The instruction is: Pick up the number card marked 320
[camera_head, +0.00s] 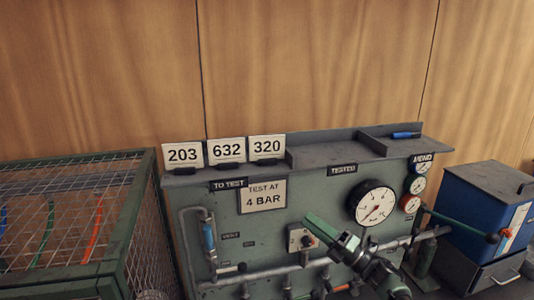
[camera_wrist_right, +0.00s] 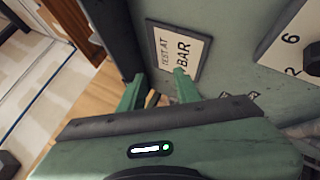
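My left gripper is not in view.
The green panel (camera_head: 262,233) carries a large gauge (camera_head: 375,204), pipes and valves. A blue pen-like item (camera_head: 406,135) lies on the ledge's right part; the ledge's middle is bare. A wire cage (camera_head: 75,222) stands left, a blue box (camera_head: 490,208) right.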

